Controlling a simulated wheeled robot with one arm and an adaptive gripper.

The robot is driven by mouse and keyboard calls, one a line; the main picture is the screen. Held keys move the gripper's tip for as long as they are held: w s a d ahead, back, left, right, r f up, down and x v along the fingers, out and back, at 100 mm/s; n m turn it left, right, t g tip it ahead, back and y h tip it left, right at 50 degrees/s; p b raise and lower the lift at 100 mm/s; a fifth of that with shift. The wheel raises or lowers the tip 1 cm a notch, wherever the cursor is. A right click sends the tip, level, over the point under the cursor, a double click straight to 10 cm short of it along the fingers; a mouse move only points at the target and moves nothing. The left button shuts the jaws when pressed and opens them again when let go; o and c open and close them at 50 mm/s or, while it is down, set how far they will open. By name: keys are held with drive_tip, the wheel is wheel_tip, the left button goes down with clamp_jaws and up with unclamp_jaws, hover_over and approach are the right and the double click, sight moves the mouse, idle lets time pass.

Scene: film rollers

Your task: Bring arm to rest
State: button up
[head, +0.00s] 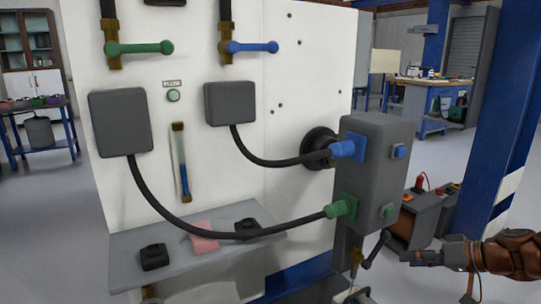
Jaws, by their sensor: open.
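My gripper (425,250) reaches in from the right edge on my brown-orange arm (510,254). It points left and is open, with nothing seen between its fingers. A black-handled lever (377,248) is just left of the gripper, low beside the grey box (371,185); a gap shows between them. A blue connector (346,149) and a green connector (342,207) sit on the box with black cables running left.
A white panel (300,85) carries a green lever (140,48), a blue lever (252,47) and two grey boxes. A grey shelf (130,247) juts out below. Equipment (415,216) stands behind my gripper. A blue post (503,110) rises at right.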

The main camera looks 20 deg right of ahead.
drive_tip(key=s+a+r+n+g+p, duration=0.2)
drive_tip(key=a+r+g+p, duration=0.2)
drive_tip(key=a+r+p, duration=0.75)
drive_tip(key=s+a+r+n+g+p, duration=0.1)
drive_tip(key=a+r+g+p, duration=0.45)
drive_tip(key=a, duration=0.85)
drive_tip(key=s+a+r+g+h+p, duration=0.1)
drive_tip(key=s+a+r+h+p, duration=0.1)
drive_tip(key=s+r+p, duration=0.7)
drive_tip(key=s+a+r+g+h+p, duration=0.1)
drive_tip(key=s+a+r+h+p, duration=0.2)
drive_tip(key=s+r+p, duration=0.6)
drive_tip(key=h+p, duration=0.1)
drive_tip(key=p, duration=0.3)
drive_tip(key=shift+s+r+m, duration=0.2)
drive_tip(key=shift+s+m, duration=0.05)
drive_tip(key=shift+m, duration=0.15)
drive_tip(key=shift+c, duration=0.4)
drive_tip(key=shift+d, duration=0.1)
